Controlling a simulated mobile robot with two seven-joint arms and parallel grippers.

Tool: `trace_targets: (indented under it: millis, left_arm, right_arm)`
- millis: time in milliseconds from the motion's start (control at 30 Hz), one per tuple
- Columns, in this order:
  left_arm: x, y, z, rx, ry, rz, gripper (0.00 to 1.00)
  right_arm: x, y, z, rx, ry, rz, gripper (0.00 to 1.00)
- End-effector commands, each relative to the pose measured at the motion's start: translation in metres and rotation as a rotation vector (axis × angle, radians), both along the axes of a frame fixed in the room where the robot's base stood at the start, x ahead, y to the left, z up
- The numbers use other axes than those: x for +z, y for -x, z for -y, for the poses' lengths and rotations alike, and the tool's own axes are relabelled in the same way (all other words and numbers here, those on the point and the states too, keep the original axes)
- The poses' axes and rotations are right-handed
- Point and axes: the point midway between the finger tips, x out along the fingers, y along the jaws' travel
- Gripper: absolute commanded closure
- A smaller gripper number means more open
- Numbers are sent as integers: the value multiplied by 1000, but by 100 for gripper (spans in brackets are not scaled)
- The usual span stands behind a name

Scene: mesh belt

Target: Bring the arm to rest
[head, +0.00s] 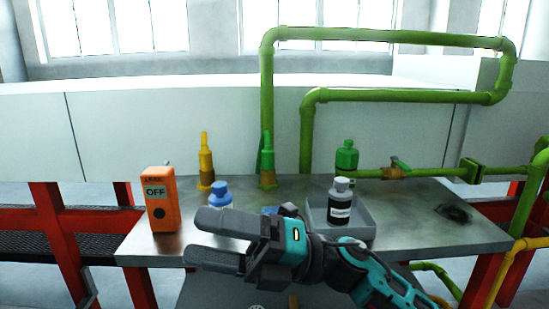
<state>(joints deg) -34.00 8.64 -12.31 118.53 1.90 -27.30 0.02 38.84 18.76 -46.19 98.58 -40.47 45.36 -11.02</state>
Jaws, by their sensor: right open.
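My right gripper (205,240) is in the lower middle of the head view, with its arm coming in from the lower right. Its two grey fingers point left and are apart, with nothing between them. It shows in front of the grey metal table (145,244) and covers part of it. My left gripper is not in the view.
On the table stand an orange OFF box (160,205), a blue-capped bottle (220,194), yellow (205,162) and green (267,165) bottles, and a grey tray (362,232) with a dark bottle (340,205). Green pipes (390,96) rise behind. The table's right end is fairly clear.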

Motion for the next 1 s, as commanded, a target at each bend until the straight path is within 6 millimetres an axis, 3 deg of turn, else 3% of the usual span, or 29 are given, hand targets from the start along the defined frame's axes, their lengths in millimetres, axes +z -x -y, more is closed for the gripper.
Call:
trace_targets:
  millis: [167, 267, 467, 567, 700, 900, 1000]
  left_arm:
    - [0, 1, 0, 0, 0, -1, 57]
    - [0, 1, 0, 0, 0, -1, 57]
    - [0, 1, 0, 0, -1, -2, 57]
    - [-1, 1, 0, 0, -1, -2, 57]
    - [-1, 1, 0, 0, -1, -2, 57]
    - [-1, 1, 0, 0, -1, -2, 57]
    - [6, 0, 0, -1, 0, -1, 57]
  right_arm:
    - [-22, -31, 29, -199, -220, -437, 22]
    - [-50, -49, 55, -318, -319, -687, 22]
    - [-139, -62, 114, -561, -475, -1201, 22]
    - [-194, -50, 144, -684, -531, -1454, 22]
    - [-264, -17, 180, -838, -584, -1762, 22]
    - [-337, 48, 215, -1012, -622, -2110, 22]
    - [-355, 79, 227, -1080, -632, -2243, 22]
